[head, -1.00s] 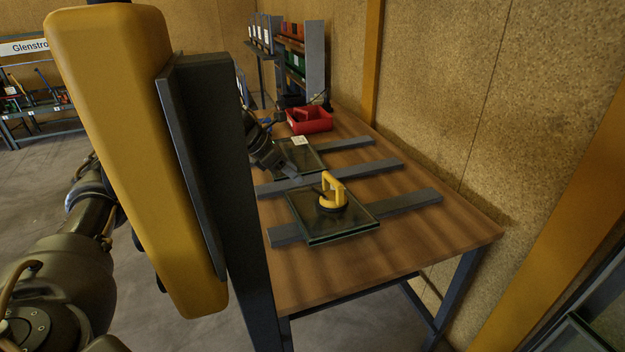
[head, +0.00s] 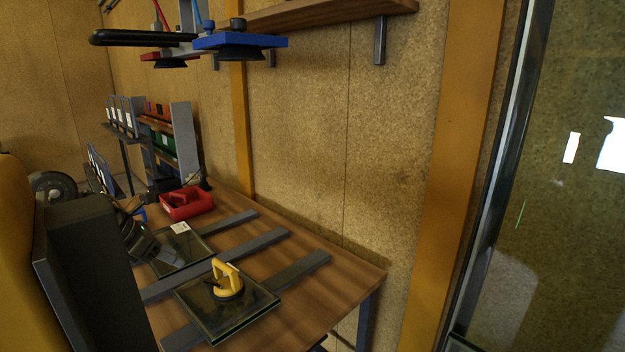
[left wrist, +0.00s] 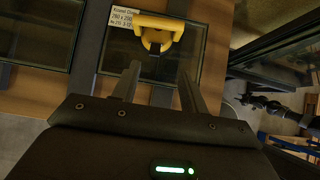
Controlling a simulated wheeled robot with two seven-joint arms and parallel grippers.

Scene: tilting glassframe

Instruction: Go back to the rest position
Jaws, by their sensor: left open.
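A yellow suction-cup handle (head: 228,281) stands on a glass pane (head: 207,322) that lies across grey bars on the wooden workbench. My left gripper (head: 168,257) is to the left of the handle in the head view, over the rear glass pane (head: 190,245), open and empty. In the left wrist view my left gripper (left wrist: 160,75) has its two fingers apart, and the yellow handle (left wrist: 158,28) shows beyond the fingertips, not between them. A white label (left wrist: 122,20) lies beside the handle there. My right gripper is not in view.
A red bin (head: 187,203) stands at the back of the workbench (head: 345,275). A wall rack with blue and red suction lifters (head: 240,42) hangs above. A large framed glass (head: 560,200) stands at the right. The bench's right end is clear.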

